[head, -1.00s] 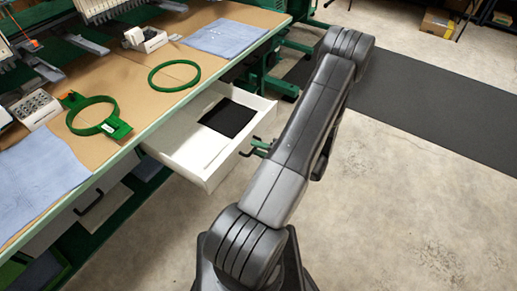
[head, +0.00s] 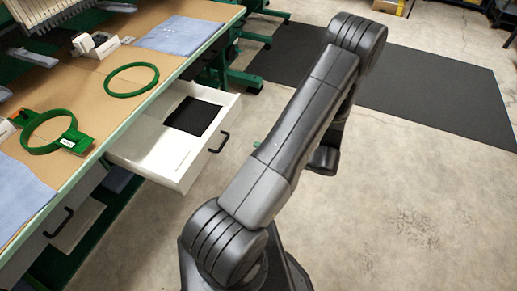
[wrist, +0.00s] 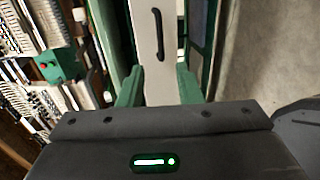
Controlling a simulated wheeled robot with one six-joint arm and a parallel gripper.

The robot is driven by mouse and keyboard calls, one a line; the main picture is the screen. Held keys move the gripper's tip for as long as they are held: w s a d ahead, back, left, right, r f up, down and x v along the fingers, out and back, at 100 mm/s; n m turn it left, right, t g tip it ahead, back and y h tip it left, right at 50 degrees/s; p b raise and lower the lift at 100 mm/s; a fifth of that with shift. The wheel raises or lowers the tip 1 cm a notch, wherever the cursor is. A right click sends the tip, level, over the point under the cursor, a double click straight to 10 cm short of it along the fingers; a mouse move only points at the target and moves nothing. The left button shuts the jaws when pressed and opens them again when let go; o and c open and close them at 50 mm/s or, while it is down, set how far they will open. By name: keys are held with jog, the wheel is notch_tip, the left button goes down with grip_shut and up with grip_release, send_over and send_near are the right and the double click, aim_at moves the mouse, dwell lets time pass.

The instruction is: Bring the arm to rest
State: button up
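My arm (head: 290,135) reaches out over the floor, bent at its far joint, to the right of the open drawer. My gripper (wrist: 158,88) shows in the wrist view with two green fingers apart and nothing held between them. In the head view my gripper is mostly hidden behind the arm; only a small green bit shows at the arm's left edge. The white drawer (head: 150,157) stands pulled out under the table, with a black flat item (head: 193,116) inside. Its dark handle (head: 219,143) is clear of the fingers, and its front also shows beyond them in the wrist view (wrist: 157,75).
The table (head: 75,90) on the left bears green hoops (head: 131,80), blue cloths (head: 178,35) and a small white device (head: 95,44). A dark mat (head: 420,95) lies on the floor behind the arm. The concrete floor (head: 420,215) at right is open.

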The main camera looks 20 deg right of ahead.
jog(key=x, duration=1.4)
jog(key=shift+a+r, duration=0.15)
